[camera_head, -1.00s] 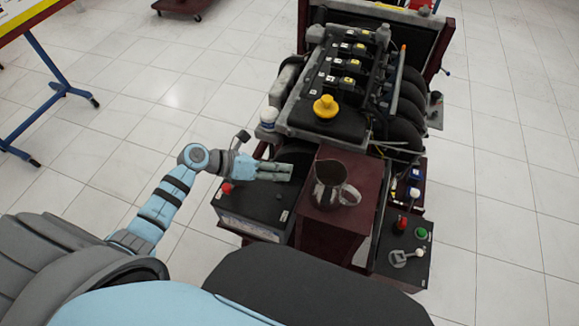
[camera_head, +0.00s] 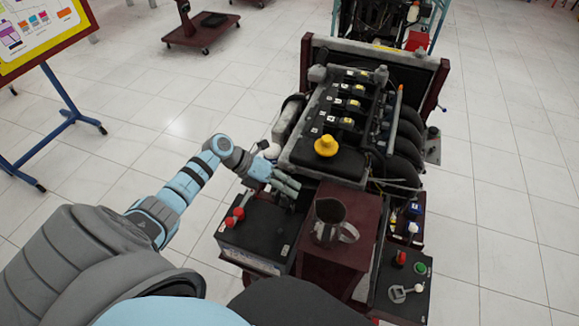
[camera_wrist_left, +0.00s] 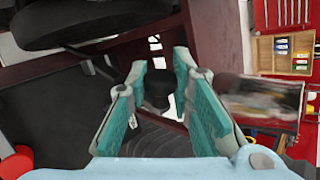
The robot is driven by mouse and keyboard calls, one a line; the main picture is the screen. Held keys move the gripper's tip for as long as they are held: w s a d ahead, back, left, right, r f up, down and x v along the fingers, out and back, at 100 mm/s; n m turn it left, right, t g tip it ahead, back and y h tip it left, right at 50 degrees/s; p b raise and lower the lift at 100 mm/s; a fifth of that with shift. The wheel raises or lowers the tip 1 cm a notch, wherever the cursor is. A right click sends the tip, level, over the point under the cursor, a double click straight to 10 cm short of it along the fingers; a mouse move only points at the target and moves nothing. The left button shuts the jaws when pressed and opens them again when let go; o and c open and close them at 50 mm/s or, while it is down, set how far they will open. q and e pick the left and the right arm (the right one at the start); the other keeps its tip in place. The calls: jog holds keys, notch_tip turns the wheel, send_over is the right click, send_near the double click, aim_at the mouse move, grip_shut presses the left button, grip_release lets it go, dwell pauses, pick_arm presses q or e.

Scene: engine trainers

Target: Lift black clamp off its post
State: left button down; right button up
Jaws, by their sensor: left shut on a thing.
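The black battery (camera_head: 258,232) sits at the front left of the engine trainer, with a red clamp (camera_head: 238,214) on its left part. My left gripper (camera_head: 292,188) is over the battery's rear right part, fingers angled down and right. In the left wrist view, its teal-padded fingers (camera_wrist_left: 163,92) stand either side of a small dark cylindrical piece, the black clamp (camera_wrist_left: 157,90). The gripper is shut on it. The fingers hide the clamp in the head view, and I cannot tell whether it is clear of its post. My right gripper is not in view.
A metal pitcher (camera_head: 329,222) stands on the dark red box (camera_head: 345,250) right of the battery. The engine (camera_head: 345,110) with a yellow cap (camera_head: 326,146) rises behind. A control panel (camera_head: 405,285) is at the front right. Open tiled floor lies left.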

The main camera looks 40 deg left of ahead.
pick_arm(q)
jog(key=c, duration=1.4)
grip_release()
jog(key=shift+o, duration=0.2)
jog(key=v, duration=1.2)
